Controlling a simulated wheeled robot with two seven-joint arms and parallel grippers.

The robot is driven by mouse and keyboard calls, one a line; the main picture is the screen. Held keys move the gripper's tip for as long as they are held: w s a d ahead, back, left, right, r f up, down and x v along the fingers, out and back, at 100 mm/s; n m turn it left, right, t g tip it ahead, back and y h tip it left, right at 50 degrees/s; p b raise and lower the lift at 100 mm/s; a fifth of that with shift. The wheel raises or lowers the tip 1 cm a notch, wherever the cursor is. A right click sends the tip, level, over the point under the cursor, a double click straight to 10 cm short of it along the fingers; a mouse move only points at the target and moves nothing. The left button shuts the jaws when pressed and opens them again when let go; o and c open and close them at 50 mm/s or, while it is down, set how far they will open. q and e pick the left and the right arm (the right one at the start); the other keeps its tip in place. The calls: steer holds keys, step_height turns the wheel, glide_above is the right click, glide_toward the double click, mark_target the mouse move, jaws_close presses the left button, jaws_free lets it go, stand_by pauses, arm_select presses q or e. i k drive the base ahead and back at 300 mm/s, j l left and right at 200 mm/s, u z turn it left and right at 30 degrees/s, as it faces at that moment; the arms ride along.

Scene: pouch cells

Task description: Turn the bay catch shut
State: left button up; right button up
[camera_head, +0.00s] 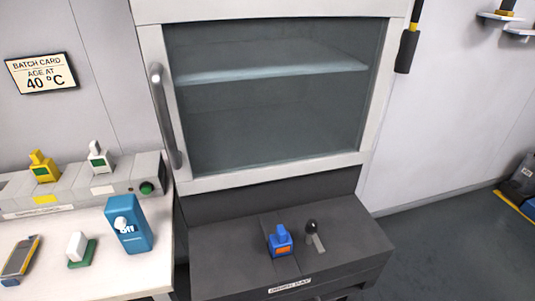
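A dark grey bay block (225,255) stands below the glass-fronted cabinet, with a small white label on its front edge that is hard to read. A small lever with a black ball knob (311,226) and a grey plate sits on its top and looks like the bay catch. Its knob points up; I cannot tell whether the catch is shut. A blue pouch-like piece (280,241) with an orange panel sits just left of the lever. Neither of my grippers is in view.
The cabinet door (265,95) is closed, with a long handle (164,115) at its left. The white table (110,280) holds a blue switch box (128,226), a white block on green (78,248) and a handheld device (20,258). A grey rack (120,180) holds yellow and white pieces.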

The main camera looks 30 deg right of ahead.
mark_target(311, 227)
steer(key=k+l+z, duration=0.1)
steer(key=z, duration=0.35)
steer(key=l+z, duration=0.4)
steer(key=k+j, duration=0.05)
steer(key=j, duration=0.05)
